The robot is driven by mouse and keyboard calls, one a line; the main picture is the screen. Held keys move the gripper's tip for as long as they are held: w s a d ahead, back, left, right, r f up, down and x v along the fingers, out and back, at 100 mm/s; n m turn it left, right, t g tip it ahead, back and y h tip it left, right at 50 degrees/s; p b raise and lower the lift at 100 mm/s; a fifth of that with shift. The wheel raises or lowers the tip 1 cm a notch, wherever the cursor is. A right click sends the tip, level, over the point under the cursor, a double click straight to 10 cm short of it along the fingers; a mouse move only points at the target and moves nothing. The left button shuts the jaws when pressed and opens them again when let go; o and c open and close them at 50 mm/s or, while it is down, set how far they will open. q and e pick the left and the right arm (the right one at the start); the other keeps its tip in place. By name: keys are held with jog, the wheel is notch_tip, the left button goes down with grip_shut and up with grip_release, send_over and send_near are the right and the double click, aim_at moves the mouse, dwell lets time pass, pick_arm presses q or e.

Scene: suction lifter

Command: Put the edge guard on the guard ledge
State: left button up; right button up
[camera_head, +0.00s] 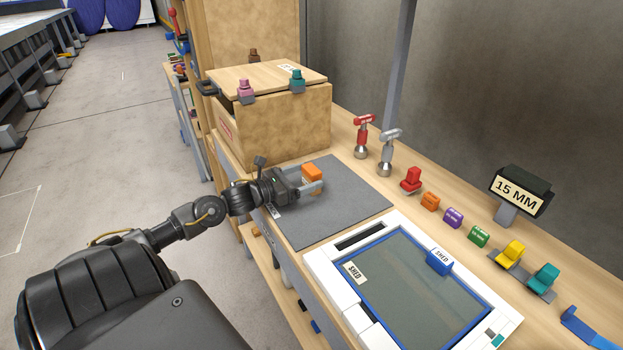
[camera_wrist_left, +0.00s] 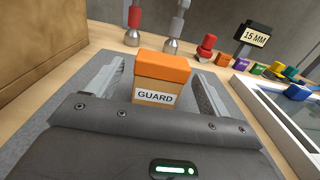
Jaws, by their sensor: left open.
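The edge guard is an orange-topped tan block labelled GUARD (camera_wrist_left: 160,86); it stands upright on the grey mat (camera_head: 350,205), and its orange top (camera_head: 312,172) shows in the head view. My left gripper (camera_head: 312,182) is open around it, one finger on each side. In the left wrist view a gap shows between the block and each finger. I cannot tell for certain which part is the guard ledge; no label names it. My right gripper is not in view.
A wooden box (camera_head: 285,125) with a lidded top carrying small coloured pieces stands behind the mat. A blue-framed glass panel labelled SHED (camera_head: 410,290) lies at front right. Red and grey valve-like tools (camera_head: 362,138), coloured blocks (camera_head: 454,217) and a 15 MM sign (camera_head: 519,192) line the back.

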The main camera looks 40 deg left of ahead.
aim_at(304, 168)
pick_arm(q)
jog(key=c, duration=1.1)
jog(key=shift+c, duration=0.2)
jog(key=shift+r, duration=0.15)
jog(key=shift+r, duration=0.3)
notch_tip(304, 168, up, 2)
jog(key=shift+s+d+r+b, duration=0.1)
jog(key=shift+r+b, duration=0.15)
jog(key=shift+b, duration=0.25)
jog(key=s+d+r, duration=0.5)
jog(key=s+r, duration=0.4)
jog(key=s, duration=0.3)
jog(key=shift+s+r+p, duration=0.25)
jog(key=shift+s+p, duration=0.1)
jog(key=shift+s, duration=0.05)
